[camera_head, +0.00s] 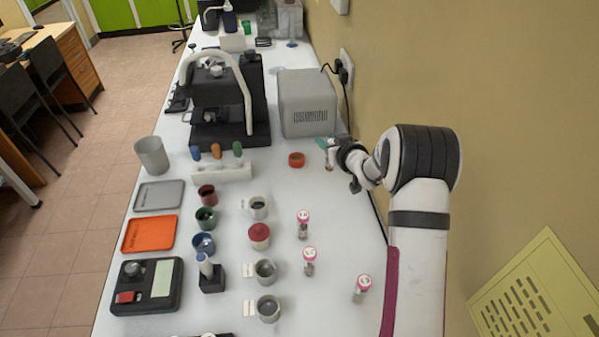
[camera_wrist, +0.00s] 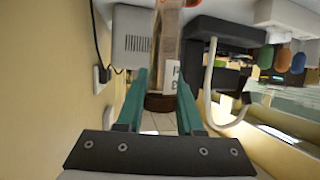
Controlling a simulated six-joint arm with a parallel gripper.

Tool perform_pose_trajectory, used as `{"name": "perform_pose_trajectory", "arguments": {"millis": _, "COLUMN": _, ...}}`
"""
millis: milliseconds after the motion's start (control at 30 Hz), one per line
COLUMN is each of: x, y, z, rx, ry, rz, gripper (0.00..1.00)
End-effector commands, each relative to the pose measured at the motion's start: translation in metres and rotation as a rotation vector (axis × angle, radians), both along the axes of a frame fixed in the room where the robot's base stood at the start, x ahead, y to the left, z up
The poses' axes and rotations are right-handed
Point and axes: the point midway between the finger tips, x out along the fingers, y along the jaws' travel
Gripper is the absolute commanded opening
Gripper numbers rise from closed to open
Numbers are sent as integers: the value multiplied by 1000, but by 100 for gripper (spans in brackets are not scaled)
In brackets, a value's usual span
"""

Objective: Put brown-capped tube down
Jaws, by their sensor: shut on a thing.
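My gripper (camera_head: 325,145) is over the right side of the white bench (camera_head: 330,215), beside the grey box-shaped device. In the wrist view, its two teal fingers (camera_wrist: 161,88) are shut on the brown-capped tube. The tube's clear body with a white label (camera_wrist: 170,62) extends away between the fingers, and the brown cap (camera_wrist: 160,103) is at the near end. In the head view, only a small brownish part (camera_head: 330,163) of the tube shows below the gripper. Whether the tube touches the bench is unclear.
A grey device (camera_head: 306,103) stands just left of my gripper, and the wall is close on the right. A red ring-shaped item (camera_head: 296,159) lies nearby. Several pink-capped tubes (camera_head: 309,254) stand nearer. A white rack (camera_head: 221,172) holds blue, orange and green-topped items.

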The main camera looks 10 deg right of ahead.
Motion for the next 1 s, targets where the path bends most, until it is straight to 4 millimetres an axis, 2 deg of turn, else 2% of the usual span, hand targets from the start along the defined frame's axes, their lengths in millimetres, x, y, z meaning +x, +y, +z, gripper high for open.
{"name": "perform_pose_trajectory", "arguments": {"millis": 33, "x": 8, "y": 17, "z": -12, "rx": 2, "ry": 3, "rz": 6, "gripper": 0}}
{"name": "perform_pose_trajectory", "arguments": {"millis": 100, "x": 19, "y": 37, "z": -25, "rx": 0, "ry": 2, "rz": 6, "gripper": 0}}
{"name": "perform_pose_trajectory", "arguments": {"millis": 200, "x": 32, "y": 58, "z": -40, "rx": -1, "ry": 2, "rz": 4, "gripper": 0}}
{"name": "perform_pose_trajectory", "arguments": {"millis": 300, "x": 40, "y": 71, "z": -48, "rx": -1, "ry": 0, "rz": 3, "gripper": 0}}
{"name": "perform_pose_trajectory", "arguments": {"millis": 367, "x": 42, "y": 74, "z": -55, "rx": -1, "ry": 2, "rz": 0, "gripper": 0}}
{"name": "perform_pose_trajectory", "arguments": {"millis": 500, "x": 42, "y": 74, "z": -83, "rx": -2, "ry": 3, "rz": -1, "gripper": 0}}
{"name": "perform_pose_trajectory", "arguments": {"millis": 567, "x": 42, "y": 74, "z": -89, "rx": -2, "ry": 1, "rz": 0, "gripper": 0}}
{"name": "perform_pose_trajectory", "arguments": {"millis": 933, "x": 42, "y": 74, "z": -94, "rx": -1, "ry": 0, "rz": -1, "gripper": 0}}
{"name": "perform_pose_trajectory", "arguments": {"millis": 967, "x": 42, "y": 74, "z": -94, "rx": -1, "ry": 0, "rz": -1, "gripper": 42}}
{"name": "perform_pose_trajectory", "arguments": {"millis": 1000, "x": 42, "y": 74, "z": -94, "rx": -1, "ry": 0, "rz": -1, "gripper": 49}}
